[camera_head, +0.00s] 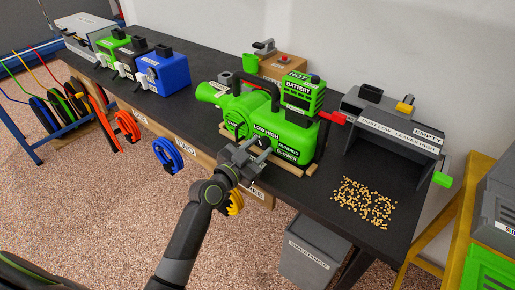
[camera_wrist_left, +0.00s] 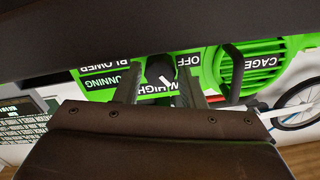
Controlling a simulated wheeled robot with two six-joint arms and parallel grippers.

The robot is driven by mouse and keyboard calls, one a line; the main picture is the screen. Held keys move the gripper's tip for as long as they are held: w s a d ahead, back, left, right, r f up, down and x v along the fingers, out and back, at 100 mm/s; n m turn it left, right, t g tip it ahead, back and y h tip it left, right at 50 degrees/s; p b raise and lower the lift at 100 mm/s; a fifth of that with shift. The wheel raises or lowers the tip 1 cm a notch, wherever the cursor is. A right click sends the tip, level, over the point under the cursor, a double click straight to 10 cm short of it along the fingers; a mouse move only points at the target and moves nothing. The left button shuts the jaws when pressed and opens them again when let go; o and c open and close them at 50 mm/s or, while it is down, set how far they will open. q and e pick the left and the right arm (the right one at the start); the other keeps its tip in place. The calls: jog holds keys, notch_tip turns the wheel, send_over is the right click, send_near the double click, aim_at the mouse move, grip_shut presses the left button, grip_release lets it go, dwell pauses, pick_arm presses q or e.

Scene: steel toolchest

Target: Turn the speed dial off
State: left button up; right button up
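The green blower (camera_head: 278,130) stands on the dark bench, with "LOW HIGH" and "RUNNING BLOWER" labels on its front. In the left wrist view its labels appear upside down. The speed dial (camera_wrist_left: 160,70) is a dark knob with a white pointer mark, near the "OFF" and "HIGH" labels. My left gripper (camera_head: 245,152) is at the blower's front face. In the left wrist view my left gripper (camera_wrist_left: 162,88) has its fingers on either side of the dial, apart, with gaps showing. My right gripper is not in view.
A green battery unit (camera_head: 303,92) sits on the blower's right end. A grey hopper (camera_head: 392,125) and scattered yellow pellets (camera_head: 364,203) are to its right. Blue, black and green boxes (camera_head: 164,70) stand at left. A grey bin (camera_head: 312,252) is below the bench edge.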

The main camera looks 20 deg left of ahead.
pick_arm(q)
jog(key=c, duration=0.6)
jog(key=shift+o, duration=0.2)
jog(key=shift+n, duration=0.4)
jog(key=n+p, duration=0.1)
jog(key=n, duration=0.3)
jog(key=shift+n, duration=0.4)
jog(key=n+p, duration=0.1)
jog(key=n, duration=0.5)
jog(key=shift+p, duration=0.4)
jog(key=shift+n, duration=0.3)
jog(key=o, duration=1)
